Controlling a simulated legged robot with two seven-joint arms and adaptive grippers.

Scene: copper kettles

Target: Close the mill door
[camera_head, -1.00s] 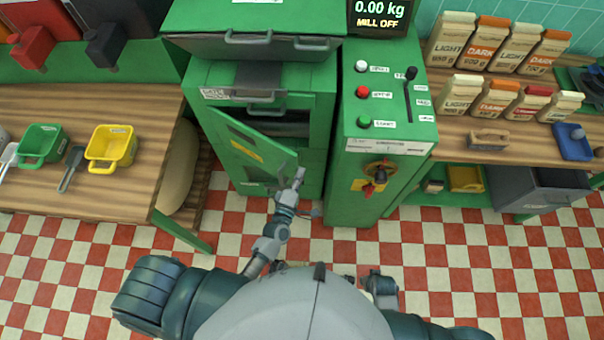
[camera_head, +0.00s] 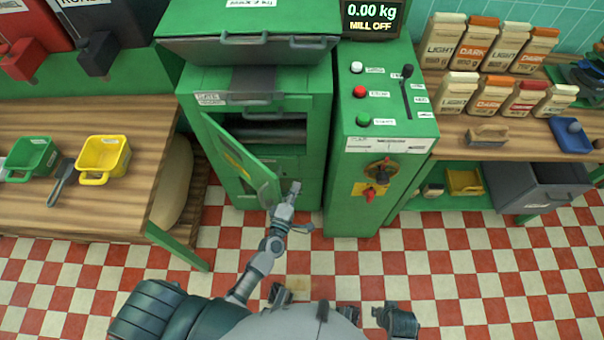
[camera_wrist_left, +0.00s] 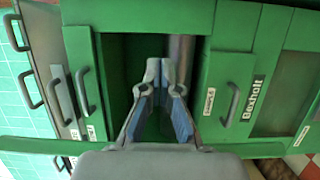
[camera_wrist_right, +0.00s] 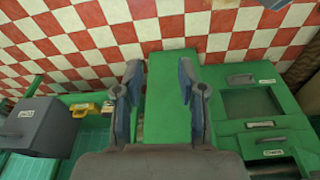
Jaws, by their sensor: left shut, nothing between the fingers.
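The green mill door (camera_head: 240,160) stands ajar on the front of the mill cabinet (camera_head: 314,130), hinged at its left. It slants out toward me, and the dark opening (camera_head: 285,133) shows behind it. My left gripper (camera_head: 294,187) is just right of the door's free edge, in front of the cabinet. I cannot tell whether it touches the door. In the left wrist view its fingertips (camera_wrist_left: 161,68) are together and empty, facing a green recess. My right gripper (camera_wrist_right: 158,75) is open and empty in the right wrist view, with a green surface between its fingers.
The control column (camera_head: 385,150) with buttons and a lever stands right of the cabinet. Its display reads MILL OFF. A left wooden bench (camera_head: 100,215) holds scoops, including a yellow one (camera_head: 103,158). Bags stand on the right bench. The checkered floor (camera_head: 470,260) is clear at right.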

